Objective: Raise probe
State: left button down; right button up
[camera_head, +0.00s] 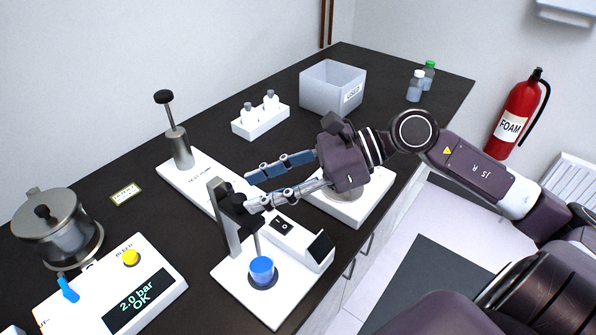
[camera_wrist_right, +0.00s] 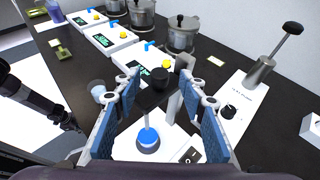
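The probe unit stands on a white base (camera_head: 228,275) with a grey post (camera_head: 234,238). A black probe head (camera_head: 232,203) sits at its top; a thin rod runs down into a small vessel of blue liquid (camera_head: 262,267), which also shows in the wrist view (camera_wrist_right: 148,142). My right gripper (camera_head: 250,190) is beside the black head, fingers apart. In the wrist view the black knob (camera_wrist_right: 160,78) appears between the open fingertips; I cannot tell whether they touch it. Part of my left arm, apparently with its gripper (camera_wrist_right: 72,124), shows at the left of the wrist view.
A display box (camera_head: 125,297) and steel pot (camera_head: 62,235) stand left. A lever device (camera_head: 182,150), bottle rack (camera_head: 262,122) and grey bin (camera_head: 325,90) stand behind.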

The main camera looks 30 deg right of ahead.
jog(key=v, duration=0.7)
jog(key=shift+d+r, duration=0.15)
dwell(0.5)
